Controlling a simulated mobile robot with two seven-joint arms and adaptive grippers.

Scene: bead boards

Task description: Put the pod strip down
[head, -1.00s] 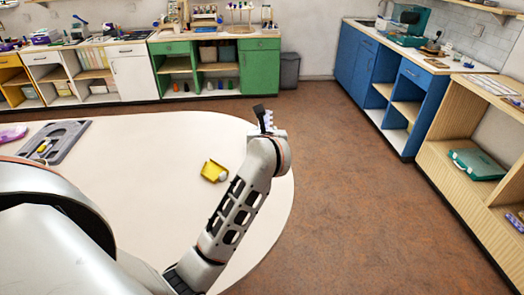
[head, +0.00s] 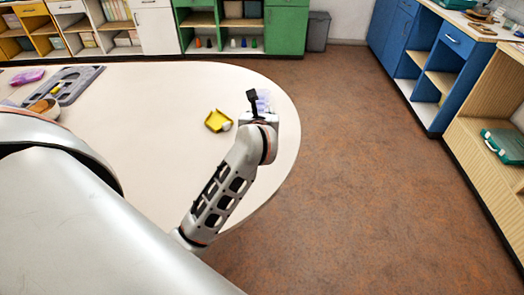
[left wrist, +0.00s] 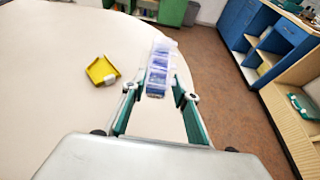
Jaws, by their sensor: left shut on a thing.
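The pod strip (left wrist: 160,68) is a row of translucent blue and lilac compartments. In the left wrist view it sits between the fingers of my left gripper (left wrist: 157,92), which is shut on it. In the head view the strip (head: 264,102) shows only in part, behind my left gripper (head: 258,108). The gripper and strip are over the right end of the cream table (head: 150,95). I cannot tell whether the strip touches the tabletop. My right gripper is in neither view.
A yellow tray (head: 217,120) with a small white piece at its edge lies left of the gripper. A grey board (head: 75,85), a bowl (head: 45,107) and a pink item (head: 27,77) are at the table's far left. The table's middle is clear; its rounded edge is at right.

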